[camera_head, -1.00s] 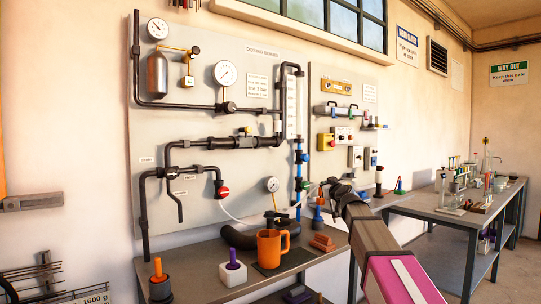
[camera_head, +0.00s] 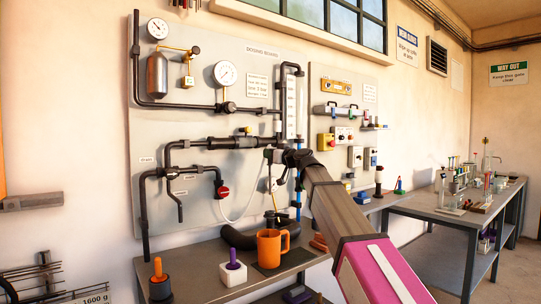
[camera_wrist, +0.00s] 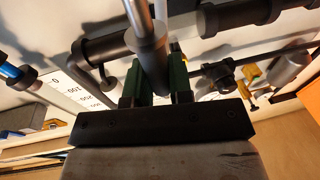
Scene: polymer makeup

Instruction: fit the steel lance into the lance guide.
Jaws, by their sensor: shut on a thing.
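My gripper (camera_head: 271,155) is in front of the left wall panel, above the bench and the orange mug. In the wrist view its green fingers (camera_wrist: 160,82) are shut around the dark grip of the steel lance (camera_wrist: 149,50). The lance's thin bright shaft runs up out of the top of that view. In the head view the lance is too small and covered by my gripper to make out clearly. A pale hose runs from the red valve (camera_head: 222,192) up to my gripper. I cannot tell which fitting is the lance guide.
The bench (camera_head: 225,293) holds an orange mug (camera_head: 268,248), a purple-handled tool in a white block (camera_head: 233,268) and an orange-handled tool (camera_head: 158,280). A thick black curved pipe (camera_head: 238,238) lies behind the mug. Panel pipes and a vertical blue-jointed tube (camera_head: 299,160) are close to my gripper.

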